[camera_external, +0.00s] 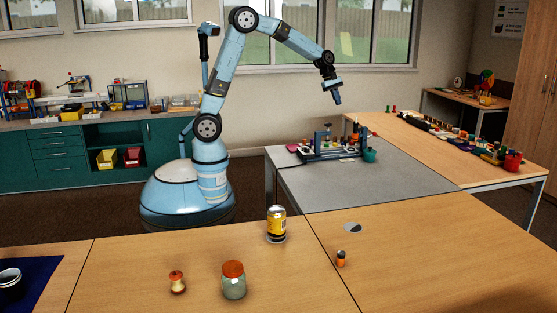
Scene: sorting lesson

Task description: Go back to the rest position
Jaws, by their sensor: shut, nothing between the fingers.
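My gripper (337,97) is at the end of my blue arm, raised in the air and pointing down. It is shut and empty. It hangs well above the grey table (390,184), near its back left part, and touches nothing. My arm is bent, with its elbow high and its forearm reaching to the right.
A rack of small parts (330,148) stands on the grey table below my gripper. On the front wooden table are a yellow can (276,224), a lidded jar (233,281), an apple core (177,282) and a small orange-and-black item (341,258). The grey table's front is clear.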

